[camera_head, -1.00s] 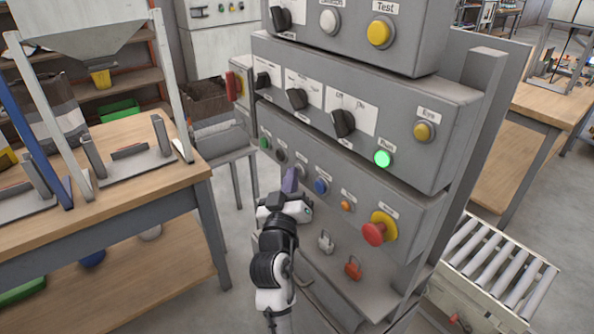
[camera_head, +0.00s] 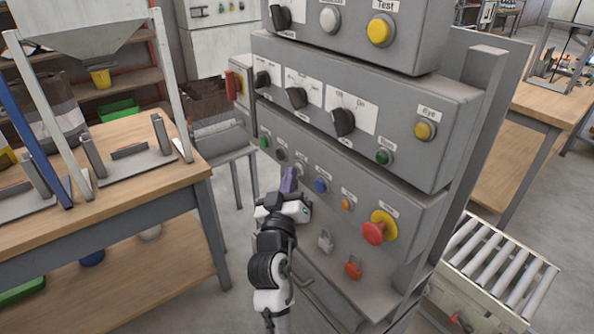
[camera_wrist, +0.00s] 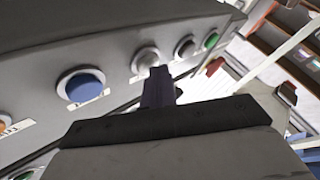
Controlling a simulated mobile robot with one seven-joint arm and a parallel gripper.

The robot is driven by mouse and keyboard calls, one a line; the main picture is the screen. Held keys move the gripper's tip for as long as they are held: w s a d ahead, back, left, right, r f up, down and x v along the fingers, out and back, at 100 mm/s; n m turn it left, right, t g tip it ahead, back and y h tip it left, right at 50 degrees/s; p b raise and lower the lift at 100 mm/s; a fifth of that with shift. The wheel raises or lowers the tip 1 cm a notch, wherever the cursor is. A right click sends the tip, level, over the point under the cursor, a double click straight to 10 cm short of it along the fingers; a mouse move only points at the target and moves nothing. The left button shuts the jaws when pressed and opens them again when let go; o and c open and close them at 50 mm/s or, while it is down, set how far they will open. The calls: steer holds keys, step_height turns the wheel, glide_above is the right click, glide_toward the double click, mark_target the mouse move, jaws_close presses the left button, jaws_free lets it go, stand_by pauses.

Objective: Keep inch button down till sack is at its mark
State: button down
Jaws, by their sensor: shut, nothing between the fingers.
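My gripper (camera_head: 289,180) is shut and empty, its purple-grey fingers pointing up at the lower button row of the grey control panel (camera_head: 410,215). In the wrist view the fingertips (camera_wrist: 158,75) overlap the lower edge of a pale grey button (camera_wrist: 146,59). I cannot tell whether they touch it. A blue button (camera_head: 321,186) is just to the right of the fingers in the head view. The small labels of this row are too blurred to read, so I cannot tell which is the inch button. I cannot make out the sack or its mark.
A red mushroom button on yellow (camera_head: 378,229) is at the row's right end. A green lamp button (camera_head: 384,157) above it is dark. A grey padlock (camera_head: 326,241) and a red padlock (camera_head: 353,267) are below. A wooden bench (camera_head: 110,205) stands left, a roller conveyor (camera_head: 500,270) right.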

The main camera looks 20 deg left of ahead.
steer(key=shift+s+a, duration=0.35)
steer(key=shift+s, duration=0.2)
steer(key=shift+a+b, duration=0.1)
steer(key=shift+b, duration=0.25)
steer(key=s+a+b, duration=0.1)
steer(key=s, duration=0.1)
steer(key=s+a+b, duration=0.1)
steer(key=s+a, duration=0.1)
stand_by(0.8)
